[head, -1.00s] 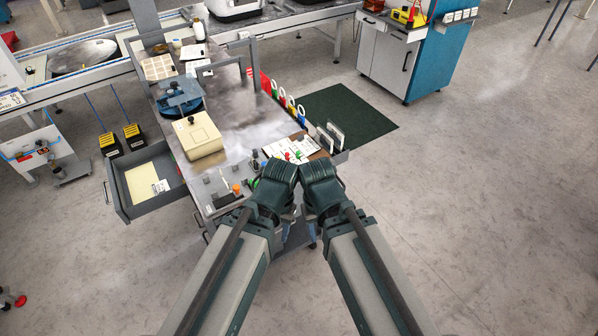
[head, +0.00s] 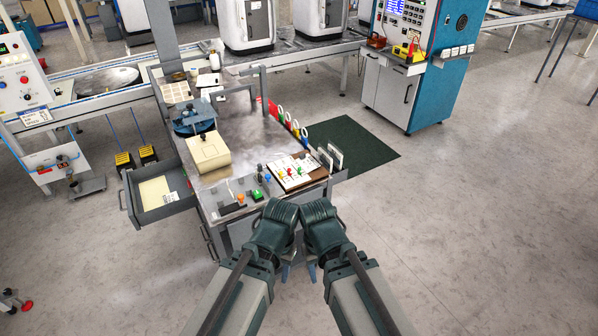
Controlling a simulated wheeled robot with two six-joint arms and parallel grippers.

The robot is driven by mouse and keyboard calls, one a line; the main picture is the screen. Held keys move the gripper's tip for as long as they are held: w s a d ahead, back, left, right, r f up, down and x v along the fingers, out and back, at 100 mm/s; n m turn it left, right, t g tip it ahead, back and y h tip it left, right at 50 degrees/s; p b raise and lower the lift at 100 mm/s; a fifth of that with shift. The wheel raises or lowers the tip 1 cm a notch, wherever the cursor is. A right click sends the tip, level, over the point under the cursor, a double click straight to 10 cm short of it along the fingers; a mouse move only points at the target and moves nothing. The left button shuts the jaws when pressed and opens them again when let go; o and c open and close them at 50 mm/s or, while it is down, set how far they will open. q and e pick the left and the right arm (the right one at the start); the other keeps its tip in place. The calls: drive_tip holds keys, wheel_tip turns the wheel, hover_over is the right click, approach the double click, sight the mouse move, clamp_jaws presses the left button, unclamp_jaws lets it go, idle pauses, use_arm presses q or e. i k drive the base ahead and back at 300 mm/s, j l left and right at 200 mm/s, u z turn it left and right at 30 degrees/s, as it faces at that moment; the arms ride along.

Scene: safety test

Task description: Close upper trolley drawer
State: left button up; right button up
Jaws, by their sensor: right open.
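The upper trolley drawer (head: 131,200) is grey and stands pulled out from the left side of the trolley (head: 240,150). Its handle is on the outer left face, and a pale yellow sheet with a white label lies inside. My left gripper (head: 286,272) and right gripper (head: 312,270) are side by side in front of the trolley's near edge, to the right of the drawer and apart from it. My wrists hide most of both grippers. The right one is open; the left one's fingers are too hidden to judge.
The trolley top carries a cream box (head: 207,152), a blue round device (head: 193,118), a white board with coloured parts (head: 293,171) and small buttons. Black-yellow pedals (head: 124,162) stand on the floor beyond the drawer.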

sight(144, 188)
drive_tip(key=j+u, duration=0.15)
drive_tip(key=j, duration=0.7)
drive_tip(key=j+u, duration=0.2)
drive_tip(key=j, duration=0.65)
drive_tip(key=i+j+u, duration=0.15)
drive_tip(key=j, duration=0.65)
